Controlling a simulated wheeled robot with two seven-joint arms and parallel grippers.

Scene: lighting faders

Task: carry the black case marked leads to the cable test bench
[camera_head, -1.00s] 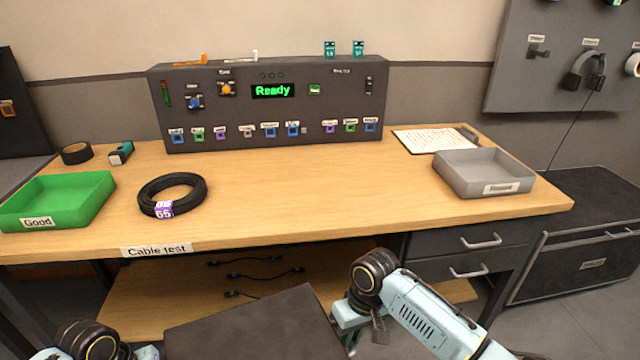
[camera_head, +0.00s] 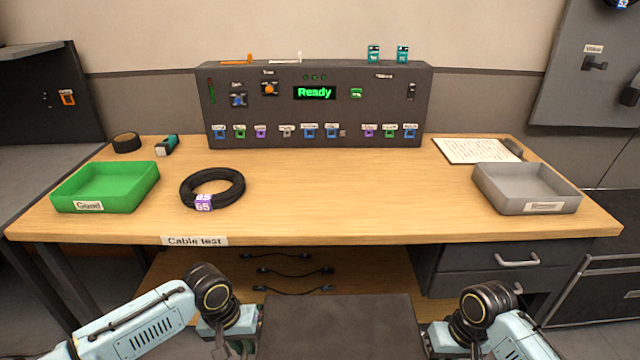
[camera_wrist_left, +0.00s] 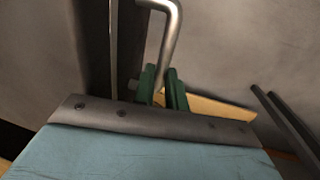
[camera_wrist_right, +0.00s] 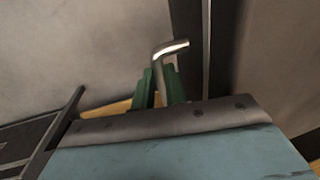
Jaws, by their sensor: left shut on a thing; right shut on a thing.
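The black case (camera_head: 338,326) is held between my two arms, low in front of the bench; its dark top shows and its marking is out of sight. My left gripper (camera_wrist_left: 165,90) is shut on a metal bar handle (camera_wrist_left: 172,40) at the case's side. My right gripper (camera_wrist_right: 158,88) is shut on a similar handle (camera_wrist_right: 170,48) at the other side. The cable test bench (camera_head: 330,205) is ahead, with a wooden top and a "Cable test" label (camera_head: 194,241) on its front edge. The case is lower than the bench top.
On the bench are a green Good tray (camera_head: 105,187), a coiled black cable (camera_head: 213,188), a tester panel reading Ready (camera_head: 315,110), a clipboard (camera_head: 478,150) and a grey tray (camera_head: 527,189). The middle and front of the top are clear. Short leads lie on the lower shelf (camera_head: 380,270).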

